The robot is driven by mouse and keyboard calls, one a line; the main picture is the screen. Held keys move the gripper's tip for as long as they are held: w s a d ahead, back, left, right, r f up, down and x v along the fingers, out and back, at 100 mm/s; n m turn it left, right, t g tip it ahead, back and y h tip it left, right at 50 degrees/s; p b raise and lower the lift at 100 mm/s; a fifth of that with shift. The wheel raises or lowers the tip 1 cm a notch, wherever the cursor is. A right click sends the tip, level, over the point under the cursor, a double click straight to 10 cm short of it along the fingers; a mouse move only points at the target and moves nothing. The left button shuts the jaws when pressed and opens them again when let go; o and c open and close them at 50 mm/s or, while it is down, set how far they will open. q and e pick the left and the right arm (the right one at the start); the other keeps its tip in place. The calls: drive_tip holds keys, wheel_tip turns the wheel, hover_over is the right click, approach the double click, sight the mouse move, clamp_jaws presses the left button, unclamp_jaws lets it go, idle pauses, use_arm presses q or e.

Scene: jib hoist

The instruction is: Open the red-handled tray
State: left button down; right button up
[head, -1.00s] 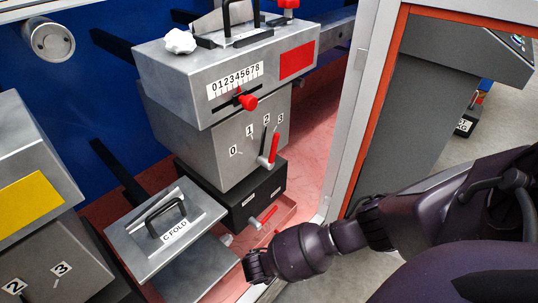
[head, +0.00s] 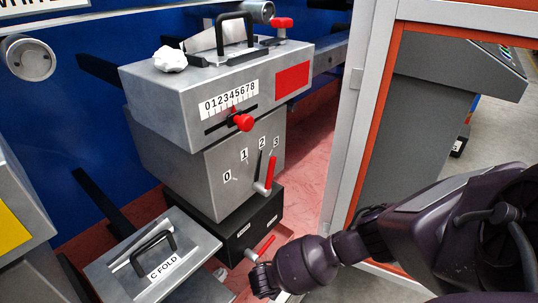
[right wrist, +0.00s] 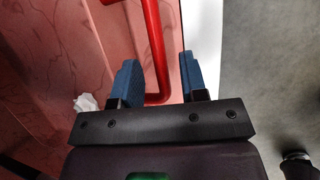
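A black box-shaped unit (head: 238,222) sits low under the grey machine, with a red handle (head: 266,244) on its front. My right gripper (head: 262,281) is just below this handle in the head view. In the right wrist view a red bent rod, the handle (right wrist: 152,45), runs down from the top, and its lower bend shows between the two blue fingers of the right gripper (right wrist: 160,80). The fingers are open, with a clear gap between the rod and the right finger. My left gripper is not in view.
A red lever (head: 269,175) and a red knob (head: 243,122) stick out from the grey machine above. A grey lidded box labelled C FOLD (head: 190,248) stands at the left. An orange-edged frame post (head: 363,130) stands close by my right arm.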

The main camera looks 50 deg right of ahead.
clamp_jaws()
drive_tip(key=shift+s, duration=0.1)
